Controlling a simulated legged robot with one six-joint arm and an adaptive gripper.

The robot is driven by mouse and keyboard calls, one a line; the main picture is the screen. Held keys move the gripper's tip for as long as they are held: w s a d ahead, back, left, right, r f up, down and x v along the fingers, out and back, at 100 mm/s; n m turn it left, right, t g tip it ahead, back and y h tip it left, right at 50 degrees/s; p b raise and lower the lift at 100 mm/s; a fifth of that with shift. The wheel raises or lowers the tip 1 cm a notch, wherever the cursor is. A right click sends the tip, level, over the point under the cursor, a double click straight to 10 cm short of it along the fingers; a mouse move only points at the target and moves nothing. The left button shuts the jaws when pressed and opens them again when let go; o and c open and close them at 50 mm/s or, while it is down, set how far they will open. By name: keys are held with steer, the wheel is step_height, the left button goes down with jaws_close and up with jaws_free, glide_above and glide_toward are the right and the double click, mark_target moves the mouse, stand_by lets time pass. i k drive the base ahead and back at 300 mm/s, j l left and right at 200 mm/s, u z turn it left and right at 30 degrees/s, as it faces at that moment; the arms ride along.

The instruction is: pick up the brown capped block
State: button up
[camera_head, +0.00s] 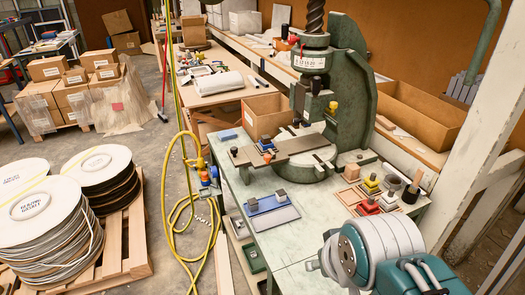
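A small brown block (351,172) stands on the green work table, close to the base of the press and at the back left of a cluster of small blocks. It is the only block there that looks brown, but it is too small for me to tell its cap clearly. A yellow-topped block (372,184) stands just to its right, and a red-topped block (368,206) stands in front. My arm, white and teal, fills the bottom right corner in front of the table. My gripper is not in view.
The green fly press (345,80) rises behind the blocks. A dark cup (411,193) stands to their right. The middle front of the table (310,222) is clear. A white post (478,145) stands at right.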

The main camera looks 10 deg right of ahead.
mark_target(265, 139)
steer(key=j+z, duration=0.15)
steer(key=j, duration=0.25)
steer(key=k+j+z, duration=0.2)
steer(key=j, duration=0.15)
steer(key=j+z, duration=0.15)
steer(key=j, duration=0.25)
steer(key=k+j+z, duration=0.2)
steer(key=j, duration=0.15)
steer(key=i+j+z, duration=0.2)
steer(key=j, duration=0.2)
steer(key=i+j+z, duration=0.2)
steer(key=j, duration=0.2)
steer(key=j+z, duration=0.25)
steer(key=j, duration=0.2)
steer(key=j+z, duration=0.2)
steer(key=j, duration=0.25)
steer(key=i+j+z, duration=0.2)
steer(key=i+j, duration=0.25)
steer(key=i+j+z, duration=0.15)
steer(key=i+j, duration=0.3)
steer(key=j, duration=0.15)
